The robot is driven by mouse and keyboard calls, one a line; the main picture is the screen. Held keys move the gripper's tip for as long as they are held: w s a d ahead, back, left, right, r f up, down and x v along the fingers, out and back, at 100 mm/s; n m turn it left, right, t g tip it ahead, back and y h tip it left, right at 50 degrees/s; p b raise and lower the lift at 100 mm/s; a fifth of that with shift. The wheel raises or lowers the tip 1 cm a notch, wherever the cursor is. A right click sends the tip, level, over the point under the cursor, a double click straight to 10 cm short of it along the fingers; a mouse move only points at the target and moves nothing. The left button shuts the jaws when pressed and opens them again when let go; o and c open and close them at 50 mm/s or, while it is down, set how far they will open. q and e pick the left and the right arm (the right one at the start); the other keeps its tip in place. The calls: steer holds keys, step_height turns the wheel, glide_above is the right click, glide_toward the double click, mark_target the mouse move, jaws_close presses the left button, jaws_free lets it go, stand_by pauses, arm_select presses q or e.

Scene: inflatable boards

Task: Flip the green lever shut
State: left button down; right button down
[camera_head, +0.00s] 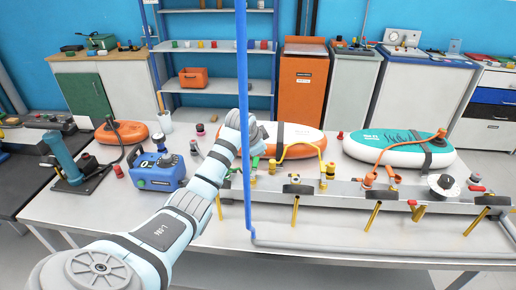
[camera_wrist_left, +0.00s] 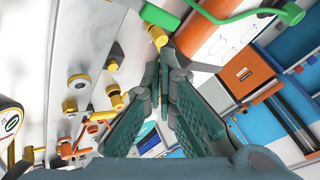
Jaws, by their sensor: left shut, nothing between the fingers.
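In the head view a bit of green (camera_head: 256,151) shows beside my left wrist. My left gripper (camera_wrist_left: 164,68) is shut and empty, its fingertips just below the lever and apart from it in the picture. My right gripper is out of view.
A grey manifold (camera_head: 335,188) with several valves and yellow pipes runs along the table (camera_head: 120,215). A blue pole (camera_head: 243,70) stands in front of my wrist. Orange (camera_head: 300,140) and teal-white (camera_head: 400,149) boards lie behind; a blue pump (camera_head: 157,172) is at left.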

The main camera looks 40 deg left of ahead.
arm_select(q)
steer(key=v, duration=0.4)
stand_by(0.4)
